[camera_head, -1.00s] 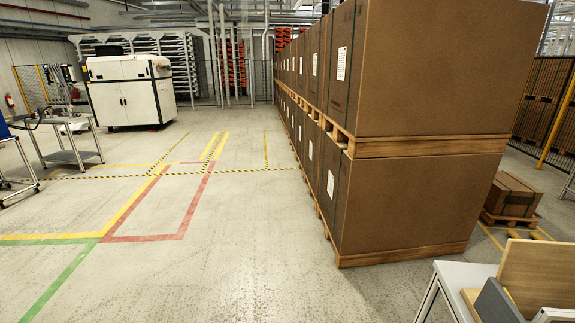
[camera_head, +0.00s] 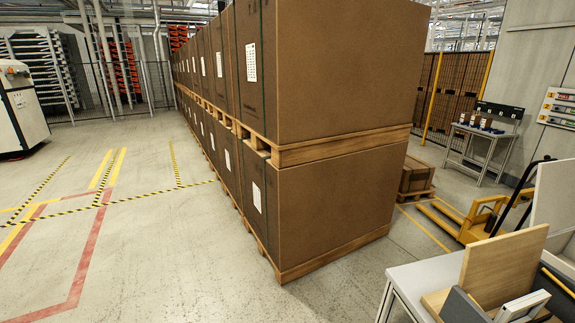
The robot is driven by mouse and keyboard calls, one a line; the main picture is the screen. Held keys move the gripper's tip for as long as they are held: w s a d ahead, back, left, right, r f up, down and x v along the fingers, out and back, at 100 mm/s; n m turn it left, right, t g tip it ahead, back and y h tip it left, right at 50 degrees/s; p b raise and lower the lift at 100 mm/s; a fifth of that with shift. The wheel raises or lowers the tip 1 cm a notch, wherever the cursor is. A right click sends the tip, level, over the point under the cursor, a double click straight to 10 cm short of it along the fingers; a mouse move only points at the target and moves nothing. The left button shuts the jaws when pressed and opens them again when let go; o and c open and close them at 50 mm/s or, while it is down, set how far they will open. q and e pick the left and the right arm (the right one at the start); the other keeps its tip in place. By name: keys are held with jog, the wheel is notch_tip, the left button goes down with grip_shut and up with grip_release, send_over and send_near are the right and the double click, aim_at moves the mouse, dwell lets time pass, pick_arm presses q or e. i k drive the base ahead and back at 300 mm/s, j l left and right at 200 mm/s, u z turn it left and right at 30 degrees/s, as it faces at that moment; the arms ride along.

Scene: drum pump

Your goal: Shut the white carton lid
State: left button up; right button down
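I cannot make out a white carton or its lid for certain in the head view. A small white flat-faced object (camera_head: 522,307) is cut off at the bottom right, on or by the near table (camera_head: 425,278). I cannot tell what it is. Neither of my grippers is in view.
Tall stacks of brown boxes on pallets (camera_head: 330,195) fill the middle. The table at lower right also bears a wooden board (camera_head: 503,265) and a grey panel (camera_head: 462,308). A yellow pallet truck (camera_head: 480,220) stands behind it. The marked floor (camera_head: 150,250) at left is clear.

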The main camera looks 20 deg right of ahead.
aim_at(553, 204)
jog(key=i+z, duration=0.4)
jog(key=i+j+z, duration=0.15)
jog(key=i+z, duration=0.3)
jog(key=i+j+z, duration=0.1)
jog(key=z, duration=0.35)
jog(key=i+j+z, duration=0.25)
jog(key=z, duration=0.15)
jog(key=i+j+z, duration=0.2)
jog(key=z, duration=0.25)
jog(key=i+j+z, duration=0.2)
jog(key=z, duration=0.25)
jog(key=i+j+z, duration=0.15)
jog(key=j+z, duration=0.25)
jog(key=i+j+z, duration=0.15)
jog(key=j+z, duration=0.3)
jog(key=i+j+z, duration=0.1)
jog(key=j+z, duration=0.15)
jog(key=j, duration=0.2)
